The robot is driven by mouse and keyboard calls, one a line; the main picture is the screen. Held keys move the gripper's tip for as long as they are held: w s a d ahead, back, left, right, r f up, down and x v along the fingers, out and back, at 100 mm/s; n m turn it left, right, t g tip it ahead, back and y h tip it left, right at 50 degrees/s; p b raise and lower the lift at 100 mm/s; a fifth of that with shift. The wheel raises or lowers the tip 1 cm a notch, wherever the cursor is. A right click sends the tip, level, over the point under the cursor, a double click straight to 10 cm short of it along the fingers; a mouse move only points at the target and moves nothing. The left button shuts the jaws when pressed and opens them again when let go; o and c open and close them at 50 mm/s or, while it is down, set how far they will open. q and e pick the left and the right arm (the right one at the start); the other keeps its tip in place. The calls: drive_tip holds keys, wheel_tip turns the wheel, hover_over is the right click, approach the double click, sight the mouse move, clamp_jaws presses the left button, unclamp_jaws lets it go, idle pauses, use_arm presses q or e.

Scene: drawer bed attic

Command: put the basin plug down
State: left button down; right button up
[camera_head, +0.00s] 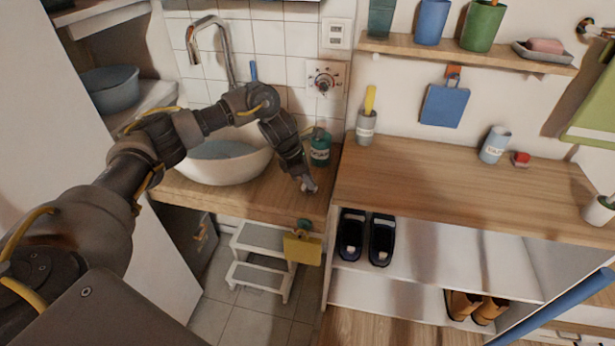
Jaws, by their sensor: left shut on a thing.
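My left arm reaches in from the left across the white basin (225,165). My left gripper (307,183) points down over the wooden counter (262,190), near its front right edge, to the right of the basin. It is shut on a small, pale object, which I take to be the basin plug (310,187); it is mostly hidden by the fingers. I cannot tell whether it touches the counter. My right gripper is not in view.
A green bottle (320,148) stands close behind the gripper. The tap (212,45) rises behind the basin. A yellow cloth (302,248) hangs below the counter edge, by a white step stool (262,262). The wooden bench top (430,180) at right is largely clear.

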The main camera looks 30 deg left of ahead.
use_arm(q)
drive_tip(key=shift+f, duration=0.2)
drive_tip(key=c, duration=1.5)
unclamp_jaws()
drive_tip(key=o, duration=0.3)
drive_tip(key=shift+r, duration=0.15)
drive_tip(key=shift+r, duration=0.25)
drive_tip(key=v, duration=1.1)
drive_tip(key=shift+a+r, duration=0.15)
drive_tip(key=shift+r, duration=0.15)
drive_tip(key=shift+s, duration=0.1)
